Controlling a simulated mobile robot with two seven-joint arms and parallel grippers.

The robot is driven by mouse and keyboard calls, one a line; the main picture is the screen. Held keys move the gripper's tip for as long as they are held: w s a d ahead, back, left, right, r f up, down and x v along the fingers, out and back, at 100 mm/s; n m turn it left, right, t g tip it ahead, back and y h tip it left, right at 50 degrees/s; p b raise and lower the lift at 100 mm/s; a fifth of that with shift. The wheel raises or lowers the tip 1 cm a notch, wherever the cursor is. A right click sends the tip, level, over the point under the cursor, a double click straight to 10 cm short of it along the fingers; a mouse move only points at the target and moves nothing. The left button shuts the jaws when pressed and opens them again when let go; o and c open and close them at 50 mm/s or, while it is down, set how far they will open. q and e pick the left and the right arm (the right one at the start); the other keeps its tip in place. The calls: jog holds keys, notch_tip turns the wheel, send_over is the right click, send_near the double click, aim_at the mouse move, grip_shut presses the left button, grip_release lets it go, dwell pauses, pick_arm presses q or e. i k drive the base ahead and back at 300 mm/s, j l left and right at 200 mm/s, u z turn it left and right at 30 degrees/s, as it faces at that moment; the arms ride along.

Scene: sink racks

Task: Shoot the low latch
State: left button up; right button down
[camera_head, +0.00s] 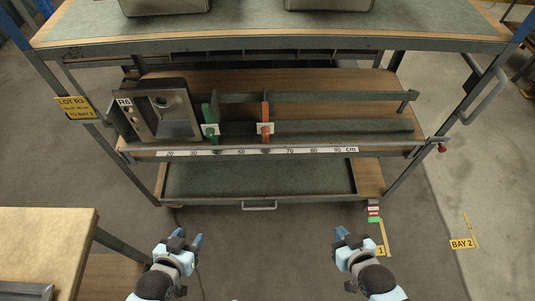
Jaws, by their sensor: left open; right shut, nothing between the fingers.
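A wheeled rack stands ahead of me. Its middle shelf (320,82) carries a steel sink (178,118) tagged R6 at the left. Right of the sink, a green upright piece (207,114) and an orange upright piece (265,112) stand across the grey rails. A small red knob (442,148) is at the shelf's right end. I cannot tell which part is the low latch. My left gripper (186,239) is open and empty, low in front of the rack. My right gripper (347,234) is shut and empty, also in front, apart from the rack.
A centimetre scale (258,151) runs along the shelf's front edge. Below is a lower tray (260,177) with a handle (259,207). A wooden table (45,235) stands at the left. A bay 2 floor label (461,243) lies at the right. Floor between my grippers is clear.

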aim_at(441, 149)
jog(key=k+z, duration=0.15)
jog(key=z, duration=1.35)
jog(key=u, duration=1.45)
jog(key=z, duration=1.45)
